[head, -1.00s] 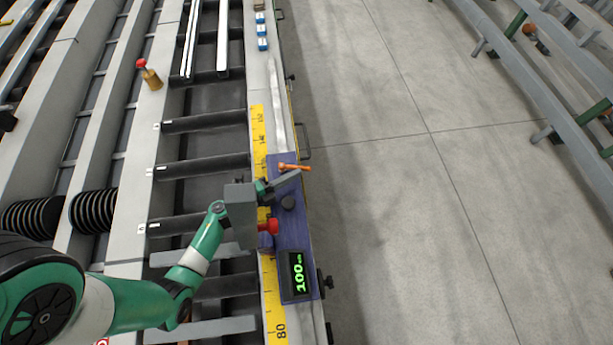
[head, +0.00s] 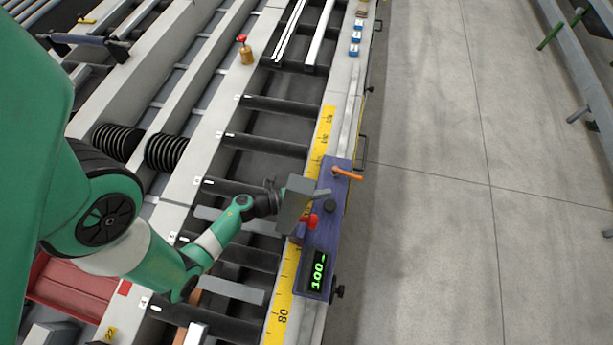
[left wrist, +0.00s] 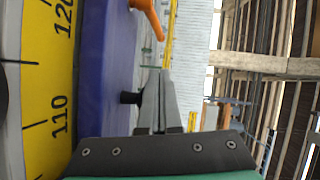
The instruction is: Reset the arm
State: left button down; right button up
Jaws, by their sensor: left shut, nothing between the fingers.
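My left arm (head: 215,240), green and silver, reaches in from the left over the runout table (head: 185,215). Its left gripper (head: 324,194) is shut and empty beside the purple stop block (head: 318,240), left of the orange lever (head: 347,174). In the left wrist view the closed fingertips (left wrist: 158,76) point along the purple block (left wrist: 103,80), below the orange lever (left wrist: 149,16). I cannot tell whether they touch the block. A red knob (head: 309,221) sits close to the gripper body. My right gripper is in neither view.
A yellow scale (head: 283,290) runs along the table edge under the block. The block's display (head: 318,271) reads 100. Rollers (head: 262,147) cross the table. Blue blocks (head: 355,37) and a red-topped brass piece (head: 246,52) stand farther back.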

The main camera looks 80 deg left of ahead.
pick_arm(q)
jog(key=shift+s+d+r+p, duration=0.1)
jog(key=shift+s+r+p, duration=0.1)
jog(key=shift+s, duration=1)
jog(key=shift+s+d+r+p, duration=0.1)
jog(key=shift+s+p, duration=0.05)
jog(key=shift+s, duration=1)
jog(key=shift+a, duration=0.1)
